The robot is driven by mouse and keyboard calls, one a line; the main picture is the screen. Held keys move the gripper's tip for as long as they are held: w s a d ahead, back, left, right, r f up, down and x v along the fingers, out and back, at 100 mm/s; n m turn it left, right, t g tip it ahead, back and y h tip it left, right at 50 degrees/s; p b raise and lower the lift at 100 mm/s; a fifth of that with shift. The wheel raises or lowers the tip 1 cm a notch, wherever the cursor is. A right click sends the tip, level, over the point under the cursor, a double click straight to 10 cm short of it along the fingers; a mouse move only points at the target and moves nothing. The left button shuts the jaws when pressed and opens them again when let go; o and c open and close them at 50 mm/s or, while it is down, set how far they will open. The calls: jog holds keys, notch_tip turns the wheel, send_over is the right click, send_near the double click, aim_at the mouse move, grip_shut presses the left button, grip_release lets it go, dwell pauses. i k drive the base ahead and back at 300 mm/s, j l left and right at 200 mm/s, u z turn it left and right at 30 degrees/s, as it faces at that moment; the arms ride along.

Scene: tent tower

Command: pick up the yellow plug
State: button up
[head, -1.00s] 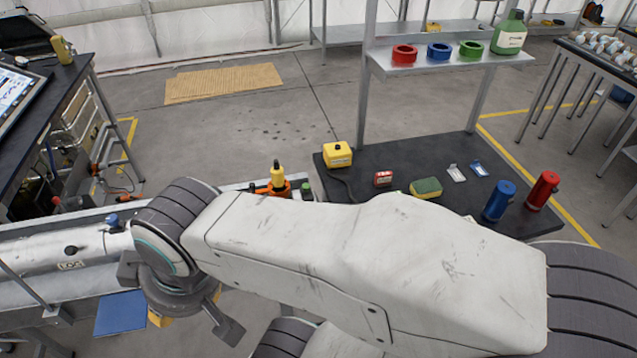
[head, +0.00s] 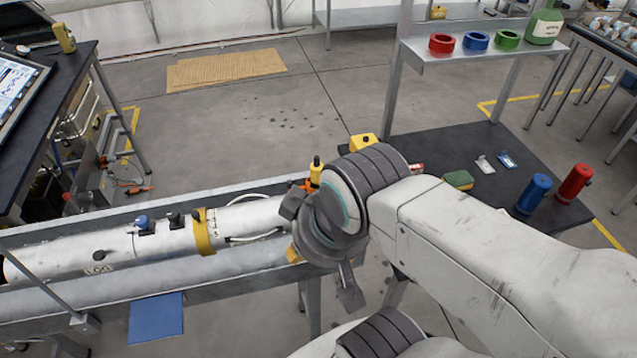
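My gripper (head: 320,255) is over the right end of the long metal trough, seen from above and behind. A small yellow piece (head: 293,254) shows at its lower left edge; I cannot tell whether it is held or part of the gripper. Its fingers are mostly hidden by its own body, so their opening is unclear. An upright yellow piece with a black top (head: 316,171), possibly the yellow plug, stands just behind the gripper, partly covered by it. A yellow box with a dark knob (head: 363,142) sits on the dark table, partly hidden by my arm.
A silver cylinder with a yellow band (head: 204,232) lies in the trough (head: 200,275). A blue mat (head: 156,319) is below. The dark table (head: 465,150) holds a sponge (head: 458,180), a blue bottle (head: 533,193) and a red bottle (head: 573,184). A shelf with coloured rings (head: 475,55) stands above.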

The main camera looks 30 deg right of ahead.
aim_at(316, 167)
jog(key=i+j+u, duration=0.1)
jog(key=u, duration=0.3)
jog(key=i+j+u, duration=0.1)
jog(key=u, duration=0.35)
jog(key=i+u, duration=0.1)
jog(key=u, duration=0.3)
jog(key=i+u, duration=0.15)
jog(key=u, duration=0.3)
